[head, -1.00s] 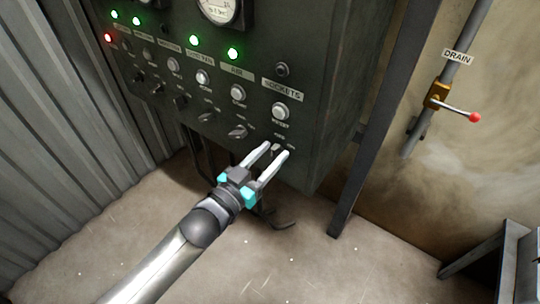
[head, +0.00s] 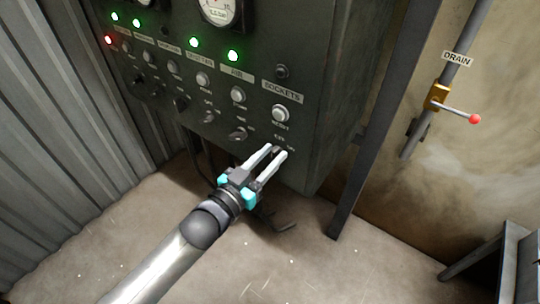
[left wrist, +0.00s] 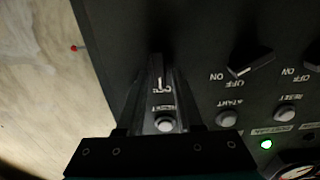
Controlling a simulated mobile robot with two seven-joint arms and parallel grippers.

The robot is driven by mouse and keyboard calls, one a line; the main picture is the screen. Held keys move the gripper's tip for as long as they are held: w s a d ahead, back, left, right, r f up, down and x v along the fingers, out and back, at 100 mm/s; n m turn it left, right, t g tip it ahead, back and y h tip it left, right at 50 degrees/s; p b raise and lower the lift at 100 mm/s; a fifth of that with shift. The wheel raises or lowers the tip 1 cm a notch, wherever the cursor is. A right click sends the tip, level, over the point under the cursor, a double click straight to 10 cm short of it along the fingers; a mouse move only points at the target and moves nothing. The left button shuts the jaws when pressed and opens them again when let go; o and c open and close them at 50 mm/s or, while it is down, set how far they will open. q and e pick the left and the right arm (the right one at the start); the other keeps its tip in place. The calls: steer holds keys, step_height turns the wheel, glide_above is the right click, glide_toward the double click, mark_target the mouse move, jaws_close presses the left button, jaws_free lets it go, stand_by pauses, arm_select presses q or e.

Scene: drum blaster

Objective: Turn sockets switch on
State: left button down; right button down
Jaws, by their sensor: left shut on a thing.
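The sockets column is at the right end of the dark green control panel (head: 335,60) in the head view. It has a SOCKETS label (head: 282,91), an unlit lamp (head: 282,72) and a white reset button (head: 280,114), which also shows in the left wrist view (left wrist: 164,125). My left gripper (head: 277,151) is at the bottom of this column, shut on the sockets switch. The fingers mostly hide the dark knob, and its angle cannot be told. In the left wrist view, my fingers (left wrist: 158,75) reach over the switch's place. My right gripper is not in view.
The air switch (head: 238,134) sits just left of my fingers. Green lamps (head: 232,55) are lit over other columns, and one red lamp (head: 108,40) glows at far left. A drain valve with a red-tipped lever (head: 474,119) is on the right wall. The floor below is mostly clear.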

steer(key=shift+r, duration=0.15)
arm_select(q)
steer(key=shift+m+p, duration=0.4)
steer(key=shift+m, duration=0.2)
steer(key=shift+s+d+m+p, duration=0.1)
steer(key=shift+m+p, duration=0.3)
steer(key=shift+m, duration=0.4)
steer(key=m, duration=0.1)
steer(key=m+p, duration=0.1)
steer(key=m, duration=0.1)
steer(key=shift+s+d+f+m, duration=0.1)
steer(key=shift+d+m, duration=0.05)
steer(key=shift+m, duration=0.15)
steer(key=shift+s+d+f+m+p, duration=0.1)
steer(key=shift+f+m+p, duration=0.1)
steer(key=shift+m, duration=1.15)
steer(key=shift+d+f+m+p, duration=0.1)
steer(key=shift+m+p, duration=0.05)
steer(key=shift+m, duration=1.2)
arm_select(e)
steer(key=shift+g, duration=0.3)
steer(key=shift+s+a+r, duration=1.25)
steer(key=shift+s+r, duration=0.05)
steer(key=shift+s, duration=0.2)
arm_select(q)
steer(key=c, duration=0.8)
jaws_free()
steer(key=shift+c, duration=0.2)
